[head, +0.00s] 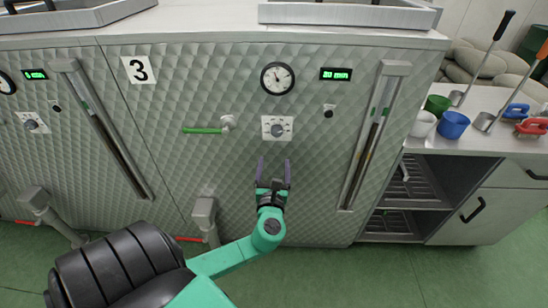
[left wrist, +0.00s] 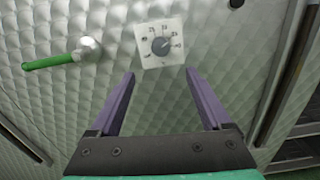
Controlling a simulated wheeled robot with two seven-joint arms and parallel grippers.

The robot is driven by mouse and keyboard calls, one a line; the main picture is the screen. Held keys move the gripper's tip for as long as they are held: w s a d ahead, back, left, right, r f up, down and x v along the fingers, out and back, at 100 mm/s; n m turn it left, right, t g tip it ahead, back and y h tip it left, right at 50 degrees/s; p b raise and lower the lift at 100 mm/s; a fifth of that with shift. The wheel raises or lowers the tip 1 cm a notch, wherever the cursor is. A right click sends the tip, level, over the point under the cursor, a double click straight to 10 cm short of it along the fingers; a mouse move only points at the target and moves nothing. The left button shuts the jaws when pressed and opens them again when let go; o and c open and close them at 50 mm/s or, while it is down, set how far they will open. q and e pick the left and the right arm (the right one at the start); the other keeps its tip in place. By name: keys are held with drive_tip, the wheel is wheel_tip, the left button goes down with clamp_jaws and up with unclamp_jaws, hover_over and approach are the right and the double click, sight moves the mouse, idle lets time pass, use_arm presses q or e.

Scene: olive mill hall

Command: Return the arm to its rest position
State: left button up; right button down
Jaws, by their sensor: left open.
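My left gripper (head: 273,172) is open and empty, its two purple fingers apart in front of the quilted steel machine front (head: 140,115). In the head view it stands just below a dial knob on a white plate (head: 277,128). In the left wrist view the fingers (left wrist: 160,100) point toward the same dial (left wrist: 160,45), which lies beyond the fingertips with a visible gap. My green left arm (head: 225,257) reaches up from the bottom of the head view. My right gripper is not in view.
A green-handled valve (head: 203,130) sticks out left of the dial, with a round gauge (head: 277,78) above. A vertical sight glass (head: 375,135) stands to the right. A red-handled outlet (head: 204,215) juts out low. Green floor lies below.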

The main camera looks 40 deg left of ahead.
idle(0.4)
use_arm(q)
drive_tip(key=s+a+f+n+g+h, duration=0.1)
drive_tip(key=s+f+n+g+h, duration=0.3)
drive_tip(key=f, duration=1.1)
drive_tip(key=s+f+n+g+h, duration=0.1)
drive_tip(key=s+f+n+g, duration=0.4)
drive_tip(key=f, duration=1)
drive_tip(key=s+d+f+n+g+h, duration=0.1)
drive_tip(key=s+d+f+n+h, duration=0.1)
drive_tip(key=s+f+n, duration=0.4)
drive_tip(key=s+d+f+n+g+h, duration=0.2)
drive_tip(key=s+d+f+n, duration=0.3)
drive_tip(key=s, duration=0.6)
drive_tip(key=s+d+f+n+g+h, duration=0.1)
drive_tip(key=s+d+f+n, duration=0.2)
drive_tip(key=s+f+n, duration=0.3)
drive_tip(key=s+f, duration=0.1)
drive_tip(key=s, duration=0.2)
drive_tip(key=shift+d+n+h, duration=0.25)
drive_tip(key=shift+n+h, duration=0.15)
